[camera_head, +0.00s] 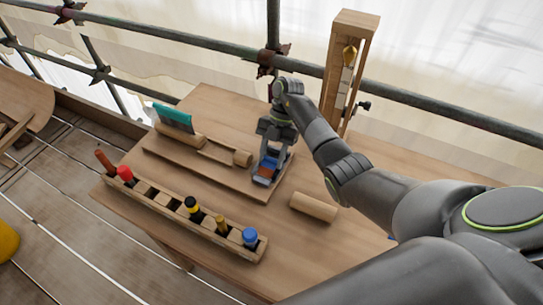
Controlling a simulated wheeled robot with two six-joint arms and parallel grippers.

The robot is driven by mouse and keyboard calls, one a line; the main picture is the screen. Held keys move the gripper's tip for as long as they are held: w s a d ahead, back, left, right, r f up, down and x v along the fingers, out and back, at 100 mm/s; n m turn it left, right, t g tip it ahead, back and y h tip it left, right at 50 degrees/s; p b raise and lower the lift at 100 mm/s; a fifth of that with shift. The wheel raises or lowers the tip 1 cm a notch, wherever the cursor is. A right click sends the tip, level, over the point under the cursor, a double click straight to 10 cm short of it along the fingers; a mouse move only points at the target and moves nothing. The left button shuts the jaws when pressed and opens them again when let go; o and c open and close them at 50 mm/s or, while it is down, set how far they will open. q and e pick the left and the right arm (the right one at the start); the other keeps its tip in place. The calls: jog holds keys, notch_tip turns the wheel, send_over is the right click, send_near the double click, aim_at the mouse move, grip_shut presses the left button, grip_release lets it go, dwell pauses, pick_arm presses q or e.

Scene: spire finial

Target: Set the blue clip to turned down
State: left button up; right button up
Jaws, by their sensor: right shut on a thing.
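The blue clip (262,179) is at the right end of a low wooden board (210,175) on the table. My right gripper (268,160) points down over that end of the board, with its fingers around a small blue and brown piece there. It is shut on this piece, which seems to be the blue clip. The fingers hide part of it, so I cannot tell which way the clip is turned. My left gripper is not in view.
A wooden rack (180,215) with several coloured-capped tools lines the table's front edge. A loose wooden cylinder (314,207) lies right of the board. A tall wooden frame (348,65) stands behind. Scaffold rails run along the back.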

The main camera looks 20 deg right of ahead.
jog(key=shift+w+d+f+g+y, duration=0.1)
jog(key=shift+w+f+g+y, duration=0.05)
jog(key=shift+f+g+y, duration=0.3)
jog(key=shift+r, duration=0.1)
jog(key=o, duration=1)
jog(key=shift+r, duration=0.1)
jog(key=p+v, duration=0.2)
jog(key=v, duration=0.4)
jog(key=shift+d, duration=0.1)
jog(key=shift+w+d+r, duration=0.3)
jog(key=shift+r, duration=0.25)
